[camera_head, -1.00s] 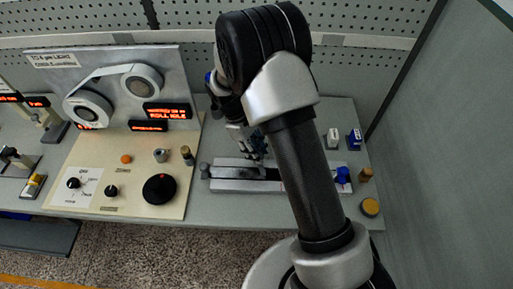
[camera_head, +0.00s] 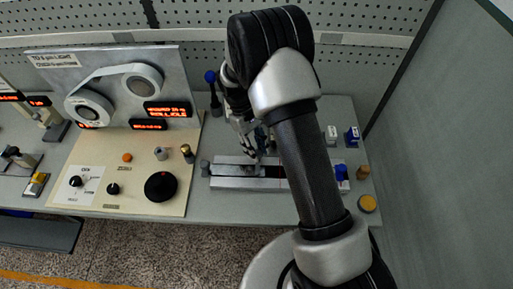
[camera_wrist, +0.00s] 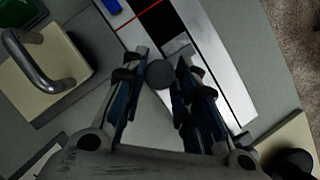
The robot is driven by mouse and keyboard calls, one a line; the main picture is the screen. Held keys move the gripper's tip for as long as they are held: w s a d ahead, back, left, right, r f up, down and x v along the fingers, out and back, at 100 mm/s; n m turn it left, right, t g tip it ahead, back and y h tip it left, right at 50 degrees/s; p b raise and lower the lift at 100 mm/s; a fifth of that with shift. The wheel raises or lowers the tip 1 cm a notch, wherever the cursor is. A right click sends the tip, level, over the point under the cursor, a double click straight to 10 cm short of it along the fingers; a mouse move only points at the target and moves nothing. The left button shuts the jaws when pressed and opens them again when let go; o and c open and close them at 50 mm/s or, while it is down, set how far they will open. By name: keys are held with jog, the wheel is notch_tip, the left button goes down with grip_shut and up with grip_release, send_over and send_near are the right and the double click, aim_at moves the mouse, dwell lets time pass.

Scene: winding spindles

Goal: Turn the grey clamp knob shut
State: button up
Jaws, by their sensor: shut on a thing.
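A dark grey round knob (camera_wrist: 160,75) shows between the fingertips of my gripper (camera_wrist: 162,64) in the wrist view. The fingers are closed in on its two sides, and the gripper is shut on it. In the head view my gripper (camera_head: 252,152) points down at the middle of a pale metal rail fixture (camera_head: 228,184). The knob itself is hard to make out there behind the fingers. The fixture has a dark slot, and the wrist view shows a red line (camera_wrist: 140,18) across its rail. How far the knob is turned cannot be told.
A grey post (camera_head: 205,168) stands at the fixture's left end. The panel on the left carries a black dial (camera_head: 160,186) and smaller knobs. A blue-topped piece (camera_head: 342,173) and a yellow disc (camera_head: 367,204) are at the right. White and blue blocks stand behind.

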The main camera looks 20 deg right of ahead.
jog(key=o, duration=1)
jog(key=v, duration=1.2)
jog(key=shift+s, duration=0.1)
